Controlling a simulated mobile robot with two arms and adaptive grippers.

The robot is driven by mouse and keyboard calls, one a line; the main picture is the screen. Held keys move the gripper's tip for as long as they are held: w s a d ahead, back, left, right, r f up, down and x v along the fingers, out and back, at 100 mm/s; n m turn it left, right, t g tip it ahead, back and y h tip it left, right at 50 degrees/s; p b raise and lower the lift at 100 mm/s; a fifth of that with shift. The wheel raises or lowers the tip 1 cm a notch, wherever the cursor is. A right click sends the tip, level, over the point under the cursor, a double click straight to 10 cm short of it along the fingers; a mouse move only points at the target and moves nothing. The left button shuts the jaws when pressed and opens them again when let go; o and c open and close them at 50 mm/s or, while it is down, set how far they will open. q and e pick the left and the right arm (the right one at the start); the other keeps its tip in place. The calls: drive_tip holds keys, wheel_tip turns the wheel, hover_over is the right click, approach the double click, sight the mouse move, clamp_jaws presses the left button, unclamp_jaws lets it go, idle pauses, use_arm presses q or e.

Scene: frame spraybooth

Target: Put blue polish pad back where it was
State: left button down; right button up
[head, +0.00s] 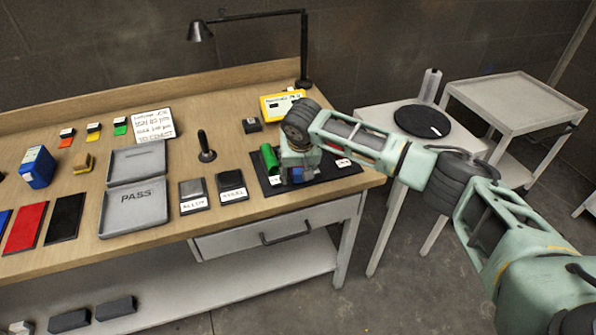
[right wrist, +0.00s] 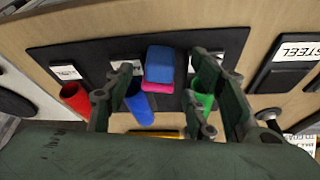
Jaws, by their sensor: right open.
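The blue polish pad (right wrist: 160,59) shows in the right wrist view as a blue block with a pink layer (right wrist: 158,87) along its lower edge. It appears to rest on the black mat (right wrist: 90,50), close to a blue cylinder (right wrist: 139,106). My right gripper (right wrist: 166,76) is open, with one finger on each side of the pad. I cannot tell whether the fingers touch it. In the head view my right gripper (head: 297,172) is low over the mat (head: 335,172) and mostly hides the pad. My left gripper is not in view.
White labels (right wrist: 66,72) lie on the mat.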

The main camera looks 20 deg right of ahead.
drive_tip(key=shift+w+f, duration=0.1)
drive_tip(key=shift+f, duration=0.2)
drive_tip(key=shift+c, duration=0.6)
drive_tip(key=c, duration=1.2)
drive_tip(key=shift+o, duration=0.2)
drive_tip(key=shift+r, duration=0.1)
